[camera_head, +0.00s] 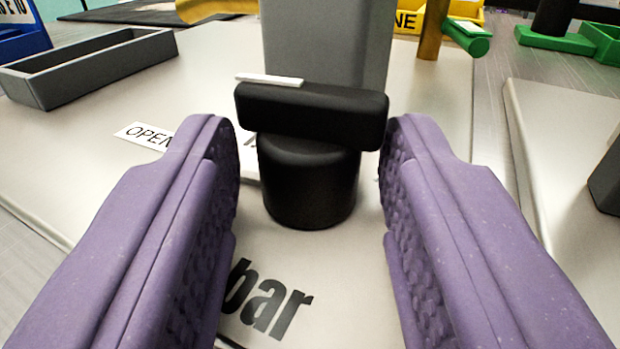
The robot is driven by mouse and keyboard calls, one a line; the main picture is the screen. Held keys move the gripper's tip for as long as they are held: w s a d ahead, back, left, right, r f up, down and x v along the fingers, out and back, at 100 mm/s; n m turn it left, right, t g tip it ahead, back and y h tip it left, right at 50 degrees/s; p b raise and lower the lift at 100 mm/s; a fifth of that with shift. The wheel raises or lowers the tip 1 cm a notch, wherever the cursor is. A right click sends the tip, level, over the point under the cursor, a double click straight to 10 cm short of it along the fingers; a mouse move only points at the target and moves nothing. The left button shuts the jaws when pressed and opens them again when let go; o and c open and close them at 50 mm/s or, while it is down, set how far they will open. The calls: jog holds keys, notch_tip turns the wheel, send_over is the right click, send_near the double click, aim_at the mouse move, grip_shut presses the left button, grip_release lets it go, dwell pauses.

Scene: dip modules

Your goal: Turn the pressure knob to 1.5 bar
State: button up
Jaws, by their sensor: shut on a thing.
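The pressure knob (318,118) is black, with a wide bar handle on top of a round black base. A white pointer strip (270,80) lies on top of the bar towards its left end. The bar runs roughly left to right, slightly lower on the right. My gripper (311,150) has its two purple fingers on either side of the knob, shut on the ends of the bar. Black "bar" lettering (265,300) shows on the light panel (330,260) in front of the knob. Scale numbers are not readable; part of the marking is hidden behind the knob.
A grey post (325,45) rises right behind the knob. A grey open tray (95,70) lies at the back left, near an "OPEN" label (143,136). A brass-coloured post (432,30) and green parts (468,38) stand at the back right. Another panel (560,150) lies to the right.

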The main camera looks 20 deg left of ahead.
jog(key=m+h+b, duration=0.1)
jog(key=m+h, duration=0.1)
jog(key=h, duration=0.1)
jog(key=a+m+t+h+b, duration=0.1)
jog(key=m+h, duration=0.1)
jog(key=h, duration=0.1)
jog(key=shift+s+a+b, duration=0.1)
jog(key=shift+s+b, duration=0.05)
jog(key=shift+b, duration=0.25)
jog(key=m+h, duration=0.1)
jog(key=h, duration=0.1)
jog(key=m+h, duration=0.2)
jog(key=h, duration=0.1)
jog(key=a+m+h, duration=0.1)
jog(key=h, duration=0.1)
jog(key=shift+m+g, duration=0.4)
jog(key=shift+d+h, duration=0.1)
jog(key=shift+h, duration=0.4)
jog(key=shift+r, duration=0.1)
jog(key=o, duration=1)
jog(key=p+v, duration=0.2)
jog(key=v, duration=0.5)
jog(key=shift+s+a, duration=0.2)
